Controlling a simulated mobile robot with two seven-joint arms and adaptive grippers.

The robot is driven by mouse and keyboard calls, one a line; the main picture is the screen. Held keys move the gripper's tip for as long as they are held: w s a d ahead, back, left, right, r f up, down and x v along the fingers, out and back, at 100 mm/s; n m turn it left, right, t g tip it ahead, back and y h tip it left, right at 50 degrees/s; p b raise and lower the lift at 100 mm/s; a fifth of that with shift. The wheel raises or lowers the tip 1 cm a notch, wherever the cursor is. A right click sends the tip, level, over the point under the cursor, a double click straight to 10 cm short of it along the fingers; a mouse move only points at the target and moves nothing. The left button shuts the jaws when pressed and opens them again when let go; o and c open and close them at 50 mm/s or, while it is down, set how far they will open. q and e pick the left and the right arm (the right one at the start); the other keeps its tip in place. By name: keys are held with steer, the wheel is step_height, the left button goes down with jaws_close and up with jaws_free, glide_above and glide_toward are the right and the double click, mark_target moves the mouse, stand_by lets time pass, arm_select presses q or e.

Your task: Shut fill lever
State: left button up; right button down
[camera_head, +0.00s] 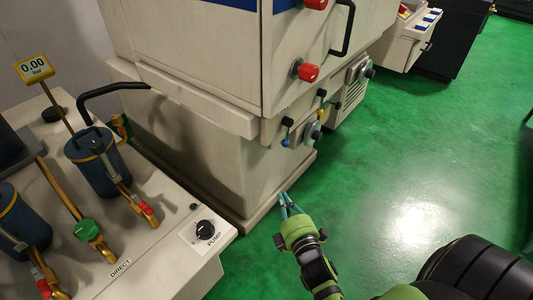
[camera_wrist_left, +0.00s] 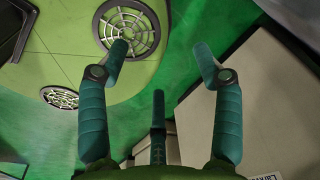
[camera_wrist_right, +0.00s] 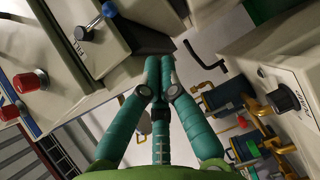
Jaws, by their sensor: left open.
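My right gripper (camera_head: 286,201) is below these levers, near the machine's base corner, touching none. Its fingertips are together and empty in the right wrist view (camera_wrist_right: 158,62). My left gripper (camera_wrist_left: 160,50) is open and empty, outside the head view.
Red knobs (camera_head: 307,72) and a black handle (camera_head: 344,28) are on the machine. A pump panel (camera_head: 165,262) with a black dial (camera_head: 206,229), valves and a bent black lever (camera_head: 113,88) stands at left. Green floor (camera_head: 430,150) is clear at right.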

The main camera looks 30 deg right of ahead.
step_height(320, 180, up, 4)
steer(key=n, duration=0.1)
steer(key=p, duration=0.2)
glide_toward(284, 146)
steer(key=w+a, duration=0.3)
steer(key=w, duration=0.2)
arm_select(q)
steer(key=r, duration=0.3)
steer(key=shift+d+p, duration=0.25)
steer(key=shift+p, duration=0.1)
arm_select(e)
steer(key=w+d, duration=0.1)
steer(key=w+d+f, duration=0.1)
steer(key=shift+d+t+h, duration=0.4)
arm_select(q)
steer(key=shift+f, duration=0.15)
arm_select(e)
steer(key=shift+f, duration=0.15)
arm_select(q)
step_height(284, 146, down, 4)
steer(key=b, duration=0.4)
steer(key=shift+f, duration=0.1)
arm_select(e)
steer(key=shift+w+d+n+t, duration=0.35)
steer(key=shift+d+n+t, duration=0.25)
steer(key=shift+d, duration=0.3)
